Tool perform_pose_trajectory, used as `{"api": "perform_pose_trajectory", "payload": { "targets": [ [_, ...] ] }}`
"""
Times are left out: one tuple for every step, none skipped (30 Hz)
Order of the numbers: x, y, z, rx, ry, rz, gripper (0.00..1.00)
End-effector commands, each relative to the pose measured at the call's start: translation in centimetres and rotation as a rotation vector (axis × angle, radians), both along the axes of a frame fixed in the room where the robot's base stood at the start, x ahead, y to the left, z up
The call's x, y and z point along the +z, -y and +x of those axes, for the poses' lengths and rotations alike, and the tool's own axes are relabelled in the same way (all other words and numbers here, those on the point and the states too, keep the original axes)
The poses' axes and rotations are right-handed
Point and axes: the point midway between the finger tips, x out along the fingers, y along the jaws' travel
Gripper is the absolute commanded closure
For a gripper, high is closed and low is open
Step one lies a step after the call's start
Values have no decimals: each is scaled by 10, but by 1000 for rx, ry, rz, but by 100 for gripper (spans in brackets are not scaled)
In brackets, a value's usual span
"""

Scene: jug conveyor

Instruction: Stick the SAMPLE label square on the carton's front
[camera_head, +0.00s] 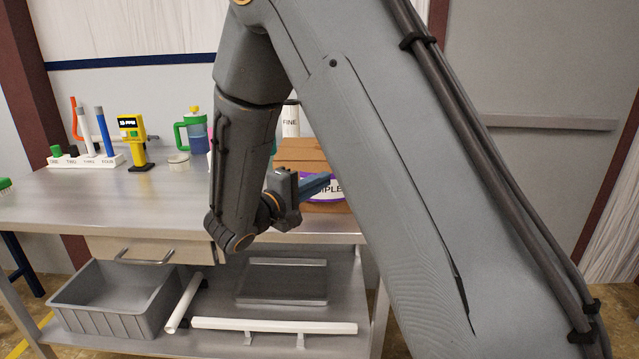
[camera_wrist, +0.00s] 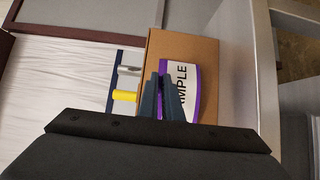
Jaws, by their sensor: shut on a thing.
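The brown carton (camera_head: 302,150) stands on the workbench, partly hidden behind my arm; its brown face fills the middle of the wrist view (camera_wrist: 178,46). The SAMPLE label (camera_head: 322,193) is white with a purple border and lies over the carton's face. In the wrist view the label (camera_wrist: 186,72) shows "MPLE", with the rest hidden by the fingers. My gripper (camera_head: 318,184) is shut on the label's edge; its blue-grey fingers also show in the wrist view (camera_wrist: 167,86). I cannot tell whether the label touches the carton.
On the bench (camera_head: 120,200) stand a marker rack (camera_head: 88,161), a yellow handheld device (camera_head: 133,140) and a green-handled jug (camera_head: 194,135). A white container marked "FINE" (camera_head: 290,122) rises behind the carton. Below are a grey bin (camera_head: 115,318) and white tubes (camera_head: 275,326).

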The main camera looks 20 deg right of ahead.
Motion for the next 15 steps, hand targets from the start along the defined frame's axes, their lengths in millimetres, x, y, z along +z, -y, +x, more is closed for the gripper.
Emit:
{"api": "perform_pose_trajectory", "payload": {
  "targets": [
    [0, 0, 0, 0, 0, 0, 100],
    [0, 0, 0, 0, 0, 0, 100],
    [0, 0, 0, 0, 0, 0, 100],
    [0, 0, 0, 0, 0, 0, 100],
    [0, 0, 0, 0, 0, 0, 100],
    [0, 0, 0, 0, 0, 0, 100],
    [0, 0, 0, 0, 0, 0, 100],
    [0, 0, 0, 0, 0, 0, 100],
    [0, 0, 0, 0, 0, 0, 100],
    [0, 0, 0, 0, 0, 0, 100],
    [0, 0, 0, 0, 0, 0, 100],
    [0, 0, 0, 0, 0, 0, 100],
    [0, 0, 0, 0, 0, 0, 100],
    [0, 0, 0, 0, 0, 0, 100],
    [0, 0, 0, 0, 0, 0, 90]
  ]
}}
